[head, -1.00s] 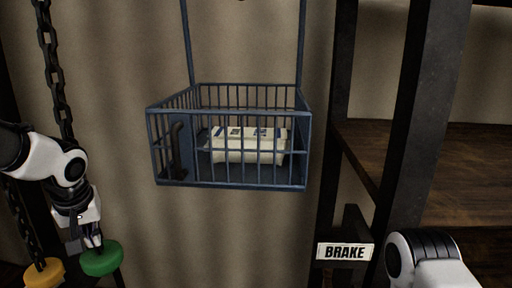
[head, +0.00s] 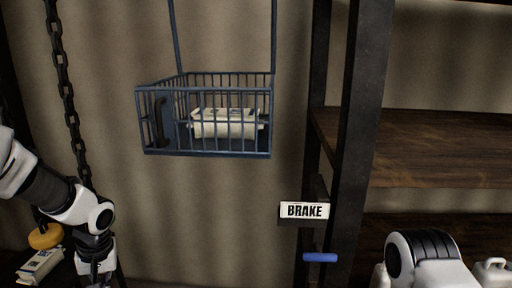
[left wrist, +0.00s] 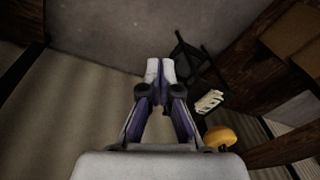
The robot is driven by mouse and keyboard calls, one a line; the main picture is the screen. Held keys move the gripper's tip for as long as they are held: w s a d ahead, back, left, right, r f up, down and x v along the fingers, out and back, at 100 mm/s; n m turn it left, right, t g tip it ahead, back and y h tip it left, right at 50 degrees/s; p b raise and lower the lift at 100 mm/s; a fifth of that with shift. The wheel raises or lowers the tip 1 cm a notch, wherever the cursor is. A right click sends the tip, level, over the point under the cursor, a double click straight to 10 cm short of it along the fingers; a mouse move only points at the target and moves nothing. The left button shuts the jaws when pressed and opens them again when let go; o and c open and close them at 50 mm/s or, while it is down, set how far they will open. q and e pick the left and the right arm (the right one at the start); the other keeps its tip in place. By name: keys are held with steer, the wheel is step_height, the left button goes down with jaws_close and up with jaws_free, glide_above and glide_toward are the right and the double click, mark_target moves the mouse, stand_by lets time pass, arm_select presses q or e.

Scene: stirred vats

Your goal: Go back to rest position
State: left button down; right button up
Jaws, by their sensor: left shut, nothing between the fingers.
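My left gripper (left wrist: 160,72) is shut and empty in the left wrist view, its pale fingertips pressed together. In the head view it hangs at the lower left edge (head: 97,272), pointing down, with its fingertips cut off by the frame. My right arm shows at the lower right of the head view, but its gripper is out of view.
A blue barred cage (head: 205,153) holding a pale package (head: 222,124) hangs at centre. A chain (head: 70,110) and yellow knob (head: 45,236) are at left. A BRAKE sign (head: 304,211) and blue handle (head: 320,257) sit beside wooden shelves (head: 440,150).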

arm_select(q)
steer(key=s+d+f+g+b, duration=0.2)
steer(key=s+f, duration=0.4)
steer(key=f, duration=0.3)
steer(key=s+d+f+g+h+b, duration=0.15)
steer(key=s+f, duration=0.35)
steer(key=f, duration=0.5)
steer(key=s+d+f+g+b, duration=0.25)
steer(key=s+f, duration=0.35)
steer(key=f, duration=0.3)
steer(key=s+d+f+m+t+h+b, duration=0.1)
steer(key=s+d+f+m+t+b, duration=0.2)
steer(key=s+f, duration=1.05)
steer(key=w, duration=0.1)
steer(key=w+r+m+t, duration=0.1)
steer(key=w+r+t, duration=0.1)
steer(key=shift+w+a+y, duration=0.25)
steer(key=shift+w+a, duration=0.05)
steer(key=shift+w, duration=0.1)
